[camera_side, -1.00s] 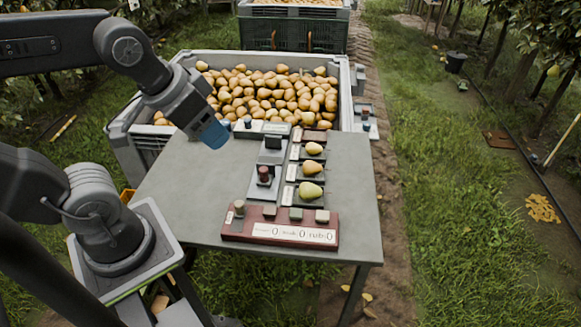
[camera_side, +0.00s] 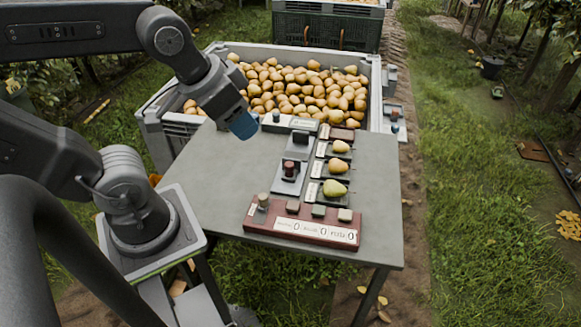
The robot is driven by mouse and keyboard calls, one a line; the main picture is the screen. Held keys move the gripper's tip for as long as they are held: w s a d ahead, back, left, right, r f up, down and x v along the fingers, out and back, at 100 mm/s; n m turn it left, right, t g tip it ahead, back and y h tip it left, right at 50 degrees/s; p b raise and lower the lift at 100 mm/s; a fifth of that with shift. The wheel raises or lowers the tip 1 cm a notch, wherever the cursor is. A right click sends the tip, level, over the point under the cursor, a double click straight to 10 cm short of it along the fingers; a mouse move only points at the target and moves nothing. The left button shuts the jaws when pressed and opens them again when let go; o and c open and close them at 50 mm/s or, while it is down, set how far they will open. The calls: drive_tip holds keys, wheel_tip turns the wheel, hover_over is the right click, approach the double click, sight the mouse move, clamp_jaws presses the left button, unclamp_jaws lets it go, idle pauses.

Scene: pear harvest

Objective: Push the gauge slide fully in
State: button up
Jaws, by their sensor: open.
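The gauge (camera_side: 287,180) lies on the grey table left of the pears. It looks like a grey base with a dark red knob that I take for its slide (camera_side: 289,168). A dark block (camera_side: 300,138) stands behind it. How far in the slide sits is too small to tell. My gripper (camera_side: 243,125), with a blue end, is open and hangs above the table, left of and behind the gauge, apart from it. Its separate fingers are hard to make out.
Three pears (camera_side: 335,188) sit on dark pads right of the gauge. A red panel (camera_side: 300,226) with several blocks and number labels lies at the front edge. A grey bin (camera_side: 376,95) full of pears stands behind. The table's left part is clear.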

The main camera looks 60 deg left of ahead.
drive_tip(key=w+f+m+g+y, duration=0.1)
drive_tip(key=w+f+m, duration=0.1)
drive_tip(key=f+m, duration=0.1)
drive_tip(key=w+a+f+m+g+y, duration=0.1)
drive_tip(key=w+f+m+y, duration=0.1)
drive_tip(key=w+f+m, duration=0.1)
drive_tip(key=w+a+f+m+g+y, duration=0.1)
drive_tip(key=w+f+m, duration=0.1)
drive_tip(key=w+f, duration=0.1)
drive_tip(key=shift+a+m+g, duration=0.1)
drive_tip(key=shift+m+g, duration=0.3)
clamp_jaws()
drive_tip(key=m+t+y, duration=0.1)
drive_tip(key=m+y, duration=0.4)
drive_tip(key=m, duration=0.8)
approach(291, 170)
wheel_tip(291, 170, down, 4)
drive_tip(key=shift+a+f, duration=0.1)
drive_tip(key=shift+a, duration=0.05)
drive_tip(key=a, duration=0.1)
drive_tip(key=w+a, duration=0.1)
drive_tip(key=a, duration=0.1)
drive_tip(key=shift+a+f, duration=0.15)
drive_tip(key=shift+f, duration=0.05)
drive_tip(key=shift+w+a, duration=0.15)
drive_tip(key=shift+a, duration=0.35)
